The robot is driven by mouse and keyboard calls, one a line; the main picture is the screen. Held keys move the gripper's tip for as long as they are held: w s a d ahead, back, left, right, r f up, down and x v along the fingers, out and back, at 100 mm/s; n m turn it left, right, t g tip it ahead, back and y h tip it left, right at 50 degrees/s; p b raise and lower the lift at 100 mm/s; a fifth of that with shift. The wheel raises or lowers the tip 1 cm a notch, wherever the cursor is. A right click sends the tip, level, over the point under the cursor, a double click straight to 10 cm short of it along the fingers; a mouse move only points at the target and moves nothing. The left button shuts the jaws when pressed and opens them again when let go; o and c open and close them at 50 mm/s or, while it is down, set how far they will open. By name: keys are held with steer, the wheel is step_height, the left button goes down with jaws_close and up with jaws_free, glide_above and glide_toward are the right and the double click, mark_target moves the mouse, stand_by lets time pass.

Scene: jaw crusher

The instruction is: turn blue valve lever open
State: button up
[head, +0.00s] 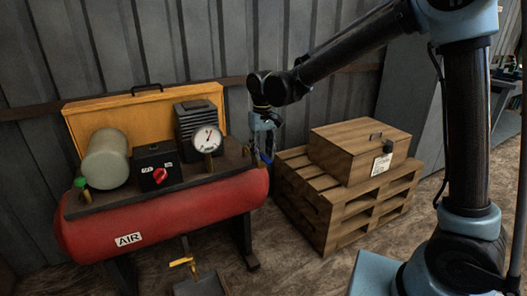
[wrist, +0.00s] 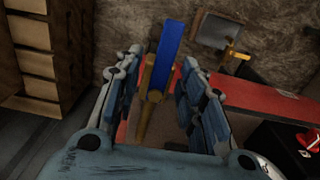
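The blue valve lever (wrist: 171,53) shows in the wrist view as a flat blue bar on a brass valve body (wrist: 148,88), at the end of the red air tank. In the head view a small part of the blue lever (head: 266,158) shows just below my gripper. My gripper (head: 263,135) points down at the tank's right end. In the wrist view my gripper (wrist: 158,85) is open, with its fingers on either side of the valve and lever. A gap shows between each finger and the lever. Whether either finger touches it cannot be told.
The red AIR tank (head: 170,215) carries a pressure gauge (head: 207,139), a black box with a red knob (head: 157,167) and a green-capped fitting (head: 81,184). A wooden pallet (head: 325,215) with a wooden box (head: 358,152) stands close to the right. A yellow-handled valve (head: 183,262) is below the tank.

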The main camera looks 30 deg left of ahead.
mark_target(263, 155)
step_height(263, 155, up, 12)
stand_by(0.7)
steer(key=shift+w, duration=0.1)
